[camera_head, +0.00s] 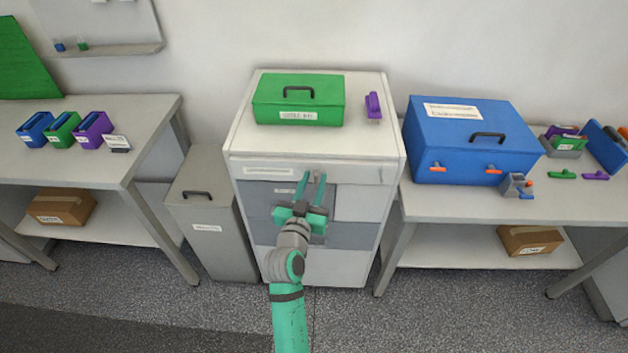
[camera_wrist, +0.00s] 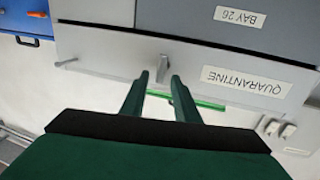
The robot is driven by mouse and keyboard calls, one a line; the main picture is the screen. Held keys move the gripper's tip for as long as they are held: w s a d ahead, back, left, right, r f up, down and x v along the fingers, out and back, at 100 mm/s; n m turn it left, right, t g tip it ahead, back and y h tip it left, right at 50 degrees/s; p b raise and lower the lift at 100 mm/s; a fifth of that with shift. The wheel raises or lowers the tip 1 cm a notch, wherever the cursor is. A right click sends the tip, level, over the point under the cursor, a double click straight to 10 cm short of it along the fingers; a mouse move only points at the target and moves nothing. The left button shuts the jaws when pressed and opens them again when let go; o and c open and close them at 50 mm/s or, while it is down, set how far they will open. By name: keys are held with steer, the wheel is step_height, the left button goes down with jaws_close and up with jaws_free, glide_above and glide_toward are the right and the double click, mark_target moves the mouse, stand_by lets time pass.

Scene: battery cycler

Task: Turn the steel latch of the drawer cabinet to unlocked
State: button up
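The drawer cabinet (camera_head: 360,250) stands in the middle of the head view, with a light panel labelled QUARANTINE across its top. My gripper (camera_head: 313,176) is at the middle of this panel, fingers pointing at it. In the wrist view, which looks upside down, a small grey upright bar, apparently the steel latch (camera_wrist: 161,66), shows between the tips of my gripper (camera_wrist: 160,77). The fingers are apart, one on each side of it; I cannot tell whether they touch it. Another small metal piece (camera_wrist: 66,63) projects near the panel's end, at the right in the head view (camera_head: 381,174).
A green box (camera_head: 298,99) and a purple piece (camera_head: 373,105) sit on the cabinet. A grey bin (camera_head: 205,235) stands close at left. A table (camera_head: 435,208) with a blue box (camera_head: 465,140) adjoins at right. Floor in front is clear.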

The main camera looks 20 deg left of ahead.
steer(key=shift+w, duration=0.35)
steer(key=shift+c, duration=0.7)
jaws_close()
steer(key=n, duration=0.3)
steer(key=shift+a+f+n+t, duration=0.1)
steer(key=shift+f+n+t, duration=0.05)
steer(key=shift+n+t, duration=0.15)
steer(key=n, duration=0.4)
steer(key=shift+s+a+f+t+y, duration=0.1)
steer(key=shift+a+f+t+y, duration=0.1)
steer(key=shift+t+y, duration=0.15)
steer(key=n, duration=0.2)
steer(key=n+y, duration=0.1)
steer(key=n, duration=0.2)
steer(key=shift+a+f, duration=0.1)
steer(key=shift+f, duration=0.1)
steer(key=shift+f+n+y, duration=0.2)
steer(key=shift+n+y, duration=0.3)
steer(key=shift+n, duration=1.3)
steer(key=shift+f+n+y, duration=0.2)
steer(key=shift+n+y, duration=0.25)
steer(key=shift+n, duration=1.65)
